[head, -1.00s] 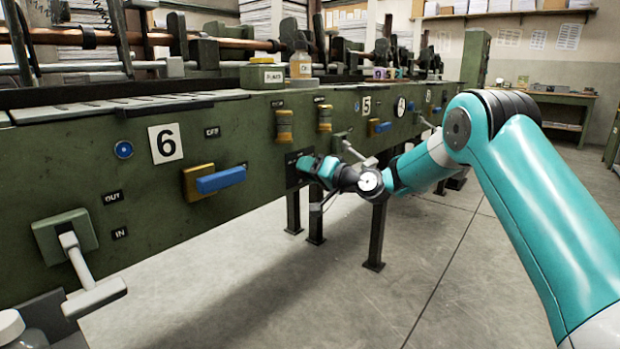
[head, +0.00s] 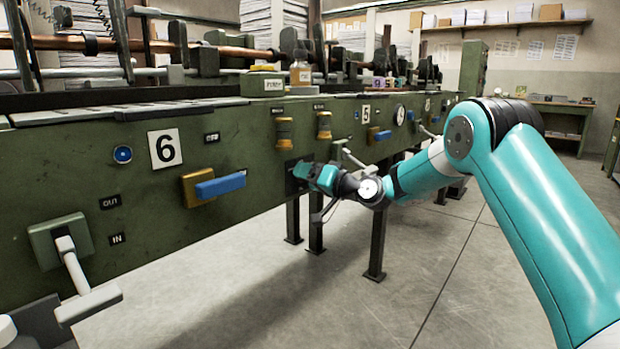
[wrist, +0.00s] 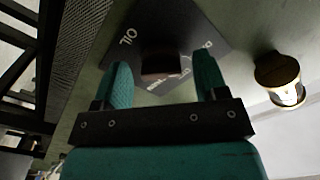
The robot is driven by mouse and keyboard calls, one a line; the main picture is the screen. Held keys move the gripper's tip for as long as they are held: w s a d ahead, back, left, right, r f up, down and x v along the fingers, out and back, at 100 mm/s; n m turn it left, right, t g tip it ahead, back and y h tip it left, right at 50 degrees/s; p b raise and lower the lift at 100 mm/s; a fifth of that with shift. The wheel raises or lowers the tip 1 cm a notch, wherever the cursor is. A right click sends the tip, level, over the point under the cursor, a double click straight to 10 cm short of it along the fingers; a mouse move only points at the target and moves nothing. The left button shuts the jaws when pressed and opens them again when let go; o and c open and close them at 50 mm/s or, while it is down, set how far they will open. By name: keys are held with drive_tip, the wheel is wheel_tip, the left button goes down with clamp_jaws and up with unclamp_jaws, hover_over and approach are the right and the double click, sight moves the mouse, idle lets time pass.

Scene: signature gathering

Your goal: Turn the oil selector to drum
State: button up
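The oil selector is a small dark brown knob (wrist: 161,64) on a black plate (wrist: 196,28) marked "OIL" in the wrist view. Other white lettering on the plate is partly covered and hard to read. My gripper (wrist: 163,72) is open, with one teal finger on either side of the knob and a visible gap to each. In the head view my gripper (head: 301,171) is at the green machine's front panel, over the dark plate (head: 291,180). The knob is hidden there.
Black legs (head: 376,240) stand below. The floor in front is clear.

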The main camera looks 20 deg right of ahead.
drive_tip(key=p+v, duration=0.1)
drive_tip(key=v, duration=1.6)
drive_tip(key=shift+s, duration=0.15)
drive_tip(key=shift+d, duration=0.1)
